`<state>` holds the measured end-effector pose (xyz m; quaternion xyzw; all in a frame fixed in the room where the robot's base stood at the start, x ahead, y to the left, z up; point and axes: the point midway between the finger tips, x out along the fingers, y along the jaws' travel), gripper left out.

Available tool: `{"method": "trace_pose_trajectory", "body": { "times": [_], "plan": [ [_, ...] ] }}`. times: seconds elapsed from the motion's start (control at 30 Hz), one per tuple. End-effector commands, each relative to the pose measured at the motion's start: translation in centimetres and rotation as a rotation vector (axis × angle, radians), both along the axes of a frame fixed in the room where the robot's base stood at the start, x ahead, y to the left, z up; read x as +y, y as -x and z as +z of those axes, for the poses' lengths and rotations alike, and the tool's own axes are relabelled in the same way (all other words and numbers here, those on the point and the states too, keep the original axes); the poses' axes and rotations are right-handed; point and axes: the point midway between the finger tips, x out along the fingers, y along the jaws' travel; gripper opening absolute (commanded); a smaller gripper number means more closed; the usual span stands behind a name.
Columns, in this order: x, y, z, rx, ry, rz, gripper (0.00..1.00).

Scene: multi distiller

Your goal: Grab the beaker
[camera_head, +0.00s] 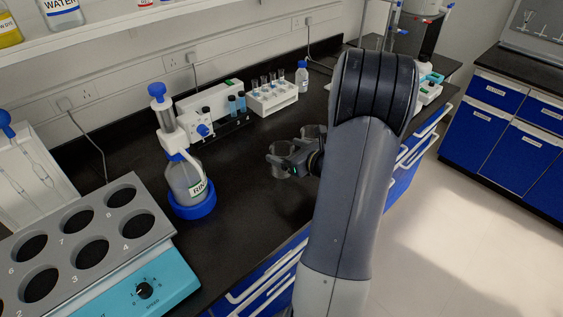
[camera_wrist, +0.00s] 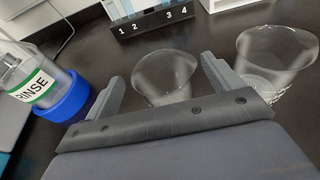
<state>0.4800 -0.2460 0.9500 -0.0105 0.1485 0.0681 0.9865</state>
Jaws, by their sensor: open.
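Two clear glass beakers stand on the black bench. In the wrist view, one beaker (camera_wrist: 164,78) is between my open fingers, with its lower part hidden by the gripper body. The other beaker (camera_wrist: 277,62) stands just right of the right finger. My gripper (camera_wrist: 160,80) is open; I cannot tell whether either finger touches the glass. In the head view, my gripper (camera_head: 285,160) is at the near beaker (camera_head: 279,168), and the other beaker (camera_head: 313,131) shows behind it, partly hidden by my arm.
A rinse bottle (camera_head: 187,182) in a blue base stands left of the beakers, also in the wrist view (camera_wrist: 40,82). Behind are a numbered vial rack (camera_head: 226,122) and a white tube rack (camera_head: 272,98). A heating block (camera_head: 92,240) fills the left. Bare bench lies between bottle and beakers.

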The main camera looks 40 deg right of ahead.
Motion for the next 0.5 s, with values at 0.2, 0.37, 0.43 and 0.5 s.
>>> {"method": "trace_pose_trajectory", "body": {
  "times": [0.2,0.37,0.43,0.5],
  "plan": [
    [0.4,-2.9,-1.0,0.002,-0.002,0.004,0.86],
    [0.6,-4.1,-1.4,0.001,0.000,0.002,0.86],
    [0.5,-4.2,-1.4,0.001,0.000,0.001,0.86],
    [0.5,-4.2,-1.4,0.001,0.000,0.001,0.86]
  ]
}}
